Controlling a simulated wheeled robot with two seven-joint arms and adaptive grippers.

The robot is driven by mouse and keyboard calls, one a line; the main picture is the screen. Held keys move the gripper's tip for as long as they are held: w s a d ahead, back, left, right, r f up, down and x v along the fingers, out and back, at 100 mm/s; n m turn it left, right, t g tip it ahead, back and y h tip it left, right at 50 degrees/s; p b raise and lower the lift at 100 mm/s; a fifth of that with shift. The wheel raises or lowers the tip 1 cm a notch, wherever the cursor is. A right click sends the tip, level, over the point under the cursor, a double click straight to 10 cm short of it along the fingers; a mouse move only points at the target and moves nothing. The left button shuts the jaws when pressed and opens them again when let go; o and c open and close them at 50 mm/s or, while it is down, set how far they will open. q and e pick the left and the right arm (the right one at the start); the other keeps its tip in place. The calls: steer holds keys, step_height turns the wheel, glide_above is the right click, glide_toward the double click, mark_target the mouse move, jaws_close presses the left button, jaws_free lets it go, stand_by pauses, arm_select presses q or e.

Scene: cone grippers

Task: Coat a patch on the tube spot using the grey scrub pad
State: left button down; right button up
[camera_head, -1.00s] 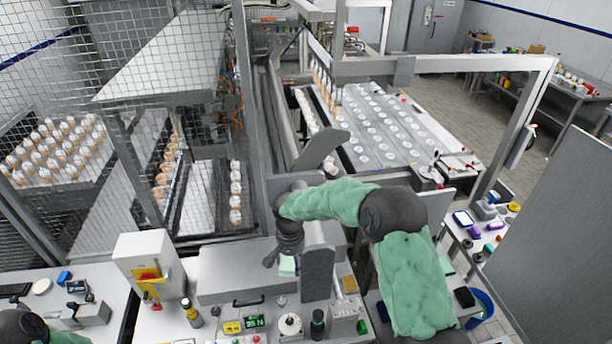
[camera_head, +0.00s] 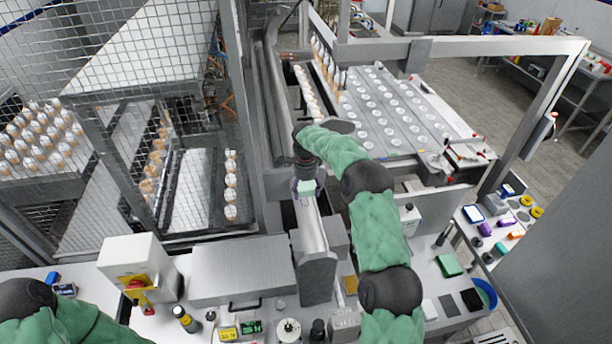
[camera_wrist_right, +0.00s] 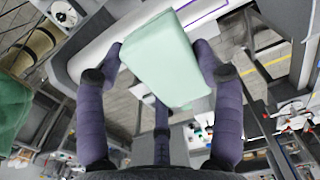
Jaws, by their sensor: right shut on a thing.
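My right gripper (camera_head: 305,186) is shut on a pale green block-shaped pad (camera_head: 306,198). In the right wrist view, purple fingers (camera_wrist_right: 160,75) press on both sides of the pad (camera_wrist_right: 165,58). The held pad looks pale green, not grey. In the head view it is above or against a long grey metal channel (camera_head: 311,235) behind the front bench; I cannot tell if they touch. A flat grey pad (camera_head: 449,306) lies on the right bench. I cannot make out a marked tube spot. My left gripper is out of view; only its arm shows at bottom left.
A grey upright plate (camera_head: 318,279) stands close to my right arm. A white switch box (camera_head: 138,272) and a metal cover (camera_head: 240,270) stand on the front bench. A green pad (camera_head: 449,265), a black pad (camera_head: 471,300) and a blue bucket (camera_head: 486,294) are at right.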

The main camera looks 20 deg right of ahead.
mark_target(304, 200)
steer(key=shift+r, duration=0.3)
steer(key=shift+w+d+f, duration=0.15)
steer(key=shift+w+f, duration=0.05)
steer(key=shift+f, duration=0.3)
step_height(304, 200, down, 2)
steer(key=shift+s+b, duration=0.1)
steer(key=shift+b, duration=0.5)
steer(key=shift+f+b, duration=0.35)
steer(key=shift+f, duration=1.15)
steer(key=shift+f+b, duration=0.75)
steer(key=shift+f, duration=0.25)
steer(key=shift+w+d, duration=0.25)
steer(key=shift+w, duration=0.7)
steer(key=shift+w+d, duration=0.2)
steer(key=shift+w, duration=0.75)
